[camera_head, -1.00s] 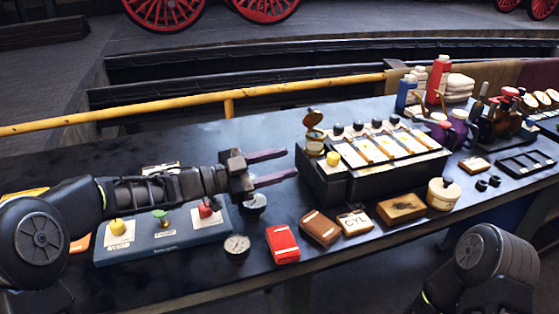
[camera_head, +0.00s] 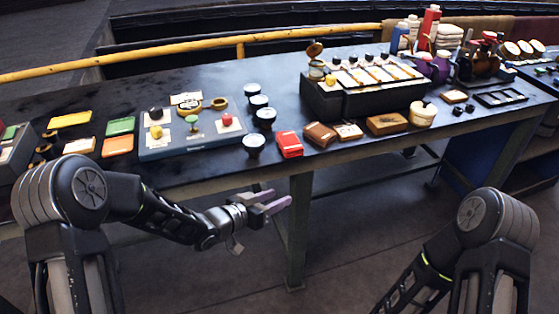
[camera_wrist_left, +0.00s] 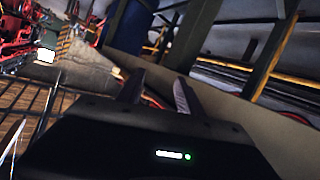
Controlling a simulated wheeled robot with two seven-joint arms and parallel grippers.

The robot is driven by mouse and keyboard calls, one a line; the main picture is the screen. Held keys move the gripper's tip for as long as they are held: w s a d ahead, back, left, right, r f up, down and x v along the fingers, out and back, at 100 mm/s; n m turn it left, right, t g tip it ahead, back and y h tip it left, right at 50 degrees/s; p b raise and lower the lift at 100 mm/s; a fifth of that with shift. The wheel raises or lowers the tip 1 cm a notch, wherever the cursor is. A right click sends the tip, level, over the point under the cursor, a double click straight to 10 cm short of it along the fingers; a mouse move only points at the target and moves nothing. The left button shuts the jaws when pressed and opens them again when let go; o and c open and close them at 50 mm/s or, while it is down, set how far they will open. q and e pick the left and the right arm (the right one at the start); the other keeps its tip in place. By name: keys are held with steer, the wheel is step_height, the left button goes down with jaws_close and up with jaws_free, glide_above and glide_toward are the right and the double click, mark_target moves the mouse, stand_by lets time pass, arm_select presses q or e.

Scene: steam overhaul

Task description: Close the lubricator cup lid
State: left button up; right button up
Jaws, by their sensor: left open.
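The lubricator cup (camera_head: 317,69) is a small brass cup at the left end of the dark box on the bench. Its round brass lid (camera_head: 315,48) stands up, tilted open above the cup. My left gripper (camera_head: 277,203) is open and empty, in front of and below the bench edge, well apart from the cup. Its two fingers also show spread in the left wrist view (camera_wrist_left: 158,95), with nothing between them; the cup is not seen there. My right arm shows at the lower right, but its gripper is out of view.
The black box (camera_head: 365,98) beside the cup carries a row of cream plates and dark knobs. A yellow knob (camera_head: 330,80) stands close to the cup. A red packet (camera_head: 289,144), gauges and a blue board (camera_head: 165,152) lie toward the bench's left. A yellow rail (camera_head: 180,62) runs behind.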

arm_select(q)
steer(key=s+a+f+n+g+y, duration=0.1)
steer(key=s+f+n+g+y, duration=0.35)
steer(key=s+f, duration=1.2)
steer(key=s+f+n+g, duration=0.1)
steer(key=s+f+g, duration=0.2)
steer(key=s, duration=0.6)
steer(key=s+f+n+g, duration=0.2)
steer(key=s+f, duration=0.3)
steer(key=s, duration=0.3)
steer(key=shift+s+a+f+g, duration=0.25)
steer(key=shift+s+a+g, duration=0.05)
steer(key=shift+s+g, duration=0.15)
steer(key=shift+w+y, duration=0.1)
steer(key=shift+y, duration=0.15)
steer(key=shift+c, duration=0.7)
steer(key=shift+a, duration=0.15)
